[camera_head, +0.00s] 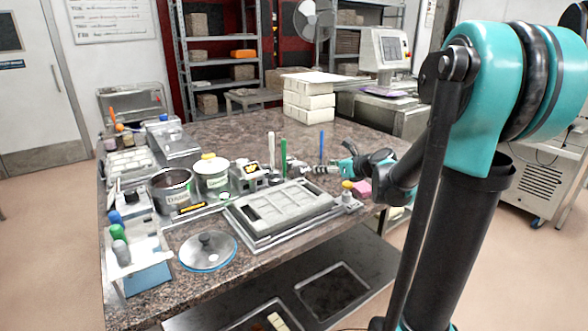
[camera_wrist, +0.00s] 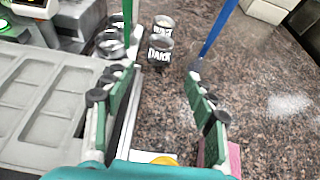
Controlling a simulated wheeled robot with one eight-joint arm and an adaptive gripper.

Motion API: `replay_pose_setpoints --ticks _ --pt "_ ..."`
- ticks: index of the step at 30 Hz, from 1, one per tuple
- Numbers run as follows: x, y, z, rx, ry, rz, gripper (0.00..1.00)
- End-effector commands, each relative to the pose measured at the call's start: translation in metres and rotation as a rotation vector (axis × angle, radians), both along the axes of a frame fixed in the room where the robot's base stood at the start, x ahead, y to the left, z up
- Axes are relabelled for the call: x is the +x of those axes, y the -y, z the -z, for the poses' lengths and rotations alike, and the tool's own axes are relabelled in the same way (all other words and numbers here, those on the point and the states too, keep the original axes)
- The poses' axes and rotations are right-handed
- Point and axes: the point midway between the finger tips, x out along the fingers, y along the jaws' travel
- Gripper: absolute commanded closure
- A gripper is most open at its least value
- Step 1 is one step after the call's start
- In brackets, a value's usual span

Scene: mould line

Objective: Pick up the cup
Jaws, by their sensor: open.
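In the wrist view, a small dark clear-looking cup (camera_wrist: 159,54) with a "DARK" label stands upright on the speckled counter. A second small labelled cup (camera_wrist: 165,22) stands close behind it. Two more small round vessels (camera_wrist: 110,42) stand to the left, partly behind the left finger. My gripper (camera_wrist: 161,72) is open and empty. Its two green-padded fingers point toward the "DARK" cup, which shows between and beyond the tips. In the head view my gripper (camera_head: 316,169) is low over the counter; the cups there are too small to tell apart.
A grey mould tray (camera_head: 282,209) lies left of my gripper. A green stick (camera_head: 283,155) and a blue stick (camera_head: 322,145) stand upright near the fingers. A pink block (camera_head: 361,188) is close to my wrist.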

Motion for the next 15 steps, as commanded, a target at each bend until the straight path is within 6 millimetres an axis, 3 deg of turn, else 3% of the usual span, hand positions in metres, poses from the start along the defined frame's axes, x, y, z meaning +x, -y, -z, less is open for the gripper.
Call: replay_pose_setpoints --ticks 5,15 --pt "0.012 -0.009 0.006 0.0 -0.001 -0.003 0.44" --pt "0.054 -0.04 0.028 -0.001 0.0 -0.004 0.44"
